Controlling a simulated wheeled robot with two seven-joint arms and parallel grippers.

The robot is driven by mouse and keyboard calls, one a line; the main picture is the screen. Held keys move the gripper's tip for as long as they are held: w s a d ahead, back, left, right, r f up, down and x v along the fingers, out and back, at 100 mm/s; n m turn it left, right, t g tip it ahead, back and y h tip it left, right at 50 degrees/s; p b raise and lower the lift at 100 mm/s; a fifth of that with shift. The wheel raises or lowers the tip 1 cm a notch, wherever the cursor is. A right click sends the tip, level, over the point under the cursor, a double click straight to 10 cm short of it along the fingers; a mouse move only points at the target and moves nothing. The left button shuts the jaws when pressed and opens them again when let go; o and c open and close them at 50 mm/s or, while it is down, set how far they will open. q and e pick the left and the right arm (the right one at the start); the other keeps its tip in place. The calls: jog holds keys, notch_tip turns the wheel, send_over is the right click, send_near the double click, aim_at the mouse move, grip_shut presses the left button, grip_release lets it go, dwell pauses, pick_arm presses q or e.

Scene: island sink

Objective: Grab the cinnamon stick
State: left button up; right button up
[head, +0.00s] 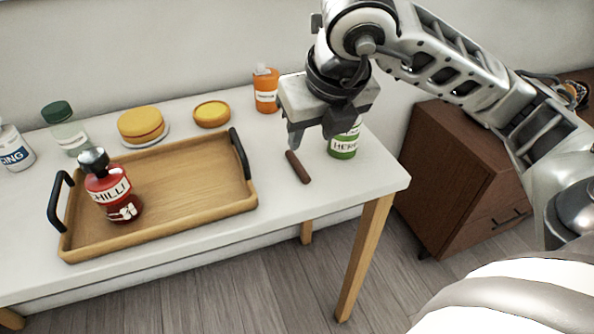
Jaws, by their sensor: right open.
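The cinnamon stick (298,167) is a short, thin brown stick lying on the white table, to the right of the wooden tray. My right gripper (312,143) is above and just behind it, pointing down, open and empty. Its fingers are close to the stick's far end in the picture; I cannot tell the exact height gap. My left gripper is not in view.
A green herb jar (343,146) stands right of the stick, partly hidden by my gripper. The wooden tray (160,233) with a red chilli bottle (112,190) is at left. An orange bottle (265,90) stands behind. The table's front right corner is clear.

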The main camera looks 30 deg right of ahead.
aim_at(298, 164)
jog(key=x, duration=1)
jog(key=shift+w+b, duration=0.25)
jog(key=shift+b, duration=0.1)
grip_shut()
